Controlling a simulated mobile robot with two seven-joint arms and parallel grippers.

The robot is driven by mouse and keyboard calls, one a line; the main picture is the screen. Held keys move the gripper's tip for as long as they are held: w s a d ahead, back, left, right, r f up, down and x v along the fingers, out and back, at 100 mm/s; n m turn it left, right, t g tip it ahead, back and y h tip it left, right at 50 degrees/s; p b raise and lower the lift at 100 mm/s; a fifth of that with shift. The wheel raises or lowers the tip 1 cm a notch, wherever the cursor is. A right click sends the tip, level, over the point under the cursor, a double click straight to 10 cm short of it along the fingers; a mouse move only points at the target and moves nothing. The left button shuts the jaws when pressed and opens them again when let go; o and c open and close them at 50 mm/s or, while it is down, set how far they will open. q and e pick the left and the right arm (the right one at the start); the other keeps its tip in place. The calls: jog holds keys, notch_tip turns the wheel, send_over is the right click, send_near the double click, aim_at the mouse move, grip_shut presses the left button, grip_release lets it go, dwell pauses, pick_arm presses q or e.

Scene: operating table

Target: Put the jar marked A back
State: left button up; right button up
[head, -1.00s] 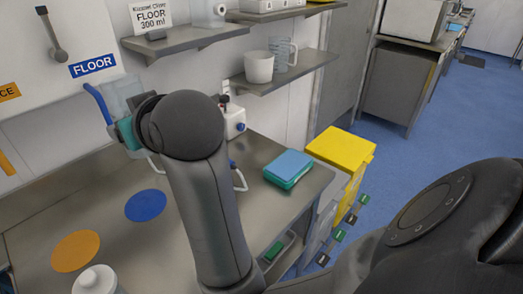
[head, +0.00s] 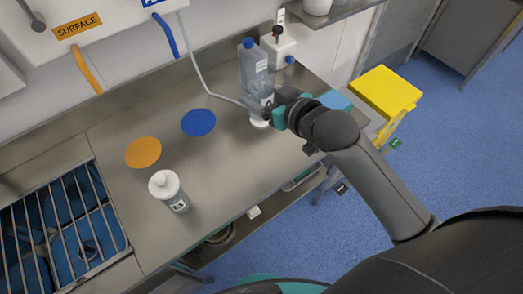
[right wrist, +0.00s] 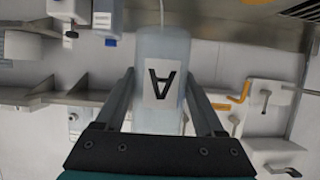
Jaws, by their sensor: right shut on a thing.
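My left gripper is not in view.
A blue disc (head: 198,122) and an orange disc (head: 143,152) lie on the worktop. A sink with a wire rack (head: 75,215) is at left.

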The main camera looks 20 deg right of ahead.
notch_tip(320, 180, down, 16)
jog(key=b, duration=0.3)
jog(key=shift+s+f+b, duration=0.1)
jog(key=shift+f+b, duration=0.1)
jog(key=shift+b, duration=0.15)
jog(key=shift+f+b, duration=0.55)
jog(key=shift+f, duration=1.35)
jog(key=shift+f, duration=0.2)
jog(key=o, duration=1.4)
jog(key=shift+s+r, duration=0.15)
jog(key=shift+r, duration=0.1)
jog(key=p+v, duration=0.2)
jog(key=v, duration=0.9)
jog(key=shift+s+d, duration=0.15)
jog(key=shift+s, duration=0.2)
